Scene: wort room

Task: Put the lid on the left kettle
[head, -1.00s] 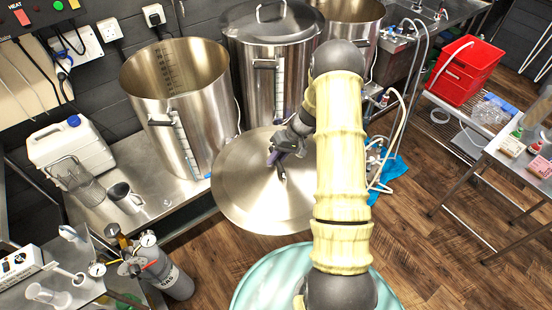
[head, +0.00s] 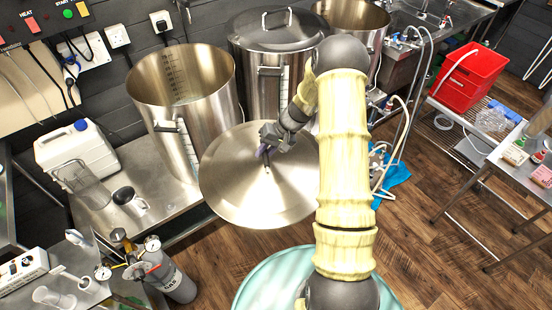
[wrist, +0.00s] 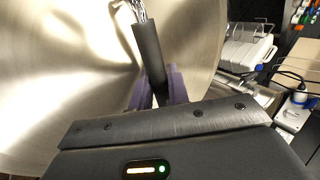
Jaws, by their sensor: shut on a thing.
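The left kettle (head: 184,92) is a tall open steel pot on the steel bench, with a sight gauge on its front. The lid (head: 250,195) is a wide round steel disc, held in the air in front of the kettles and partly hiding the lower right of the left kettle. My gripper (head: 267,153) is shut on the lid's handle. In the wrist view the gripper's purple fingers (wrist: 156,88) close around the black handle bar (wrist: 148,50), with the lid (wrist: 70,70) filling the left side. The lid is apart from the left kettle's rim.
The middle kettle (head: 275,35) wears a lid, and a third kettle (head: 352,18) stands open behind my arm. A white jerrycan (head: 78,155), a wire-handled jug (head: 82,184) and a mug (head: 130,200) are on the bench left. A gas cylinder (head: 172,280) stands below.

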